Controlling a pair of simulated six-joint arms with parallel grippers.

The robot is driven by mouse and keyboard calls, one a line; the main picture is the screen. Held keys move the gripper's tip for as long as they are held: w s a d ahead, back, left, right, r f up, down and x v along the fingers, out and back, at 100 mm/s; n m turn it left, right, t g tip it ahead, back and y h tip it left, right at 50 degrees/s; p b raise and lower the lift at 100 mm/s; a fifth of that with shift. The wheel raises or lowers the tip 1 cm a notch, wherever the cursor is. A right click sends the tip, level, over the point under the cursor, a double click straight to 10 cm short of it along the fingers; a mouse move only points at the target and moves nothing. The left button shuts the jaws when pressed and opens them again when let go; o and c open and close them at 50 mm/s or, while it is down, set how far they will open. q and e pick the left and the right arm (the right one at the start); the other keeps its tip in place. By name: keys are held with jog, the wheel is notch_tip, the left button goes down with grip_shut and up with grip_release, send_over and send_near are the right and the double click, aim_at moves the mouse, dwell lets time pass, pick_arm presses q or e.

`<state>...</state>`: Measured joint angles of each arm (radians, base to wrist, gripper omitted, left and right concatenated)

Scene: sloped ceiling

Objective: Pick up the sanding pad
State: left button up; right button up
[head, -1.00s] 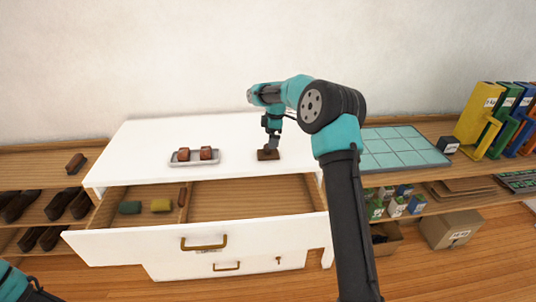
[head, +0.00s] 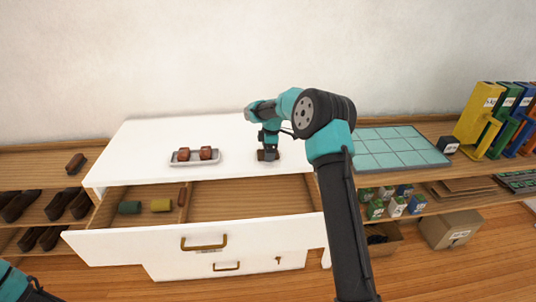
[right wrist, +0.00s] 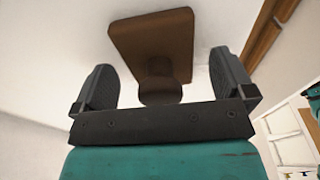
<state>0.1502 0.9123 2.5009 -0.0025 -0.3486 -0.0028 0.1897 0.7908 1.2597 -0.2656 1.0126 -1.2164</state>
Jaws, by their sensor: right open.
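The sanding pad (head: 276,157) appears to be the brown block on the white cabinet top, right of the tray. In the right wrist view it is a flat brown rectangle (right wrist: 150,37) with a round knob (right wrist: 160,92). My right gripper (head: 268,150) is over it, partly hiding it in the head view. In the right wrist view the gripper (right wrist: 164,82) is open, with one finger on each side of the knob and gaps between. My left gripper (head: 40,292) shows only as a dark tip at the lower left; its jaws are unclear.
A grey tray (head: 178,162) holds two reddish-brown blocks. The open drawer (head: 120,243) holds a green block (head: 130,207) and a yellow block (head: 162,205). A tiled teal mat (head: 400,147) lies to the right. The cabinet top around the pad is clear.

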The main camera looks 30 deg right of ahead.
jog(key=shift+f, duration=0.1)
dwell(0.4)
jog(key=c, duration=1)
jog(key=shift+r, duration=0.2)
jog(key=shift+r, duration=1.5)
jog(key=shift+s+a+r, duration=0.15)
jog(key=s+a, duration=0.2)
jog(key=s, duration=0.2)
jog(key=s+a+r, duration=0.1)
jog(key=s+a, duration=0.2)
jog(key=s, duration=0.2)
jog(key=s+a, duration=0.3)
jog(key=s, duration=0.1)
jog(key=shift+s+r, duration=0.15)
jog(key=shift+r, duration=0.05)
jog(key=shift+o, duration=1.4)
jog(key=shift+c, duration=1.1)
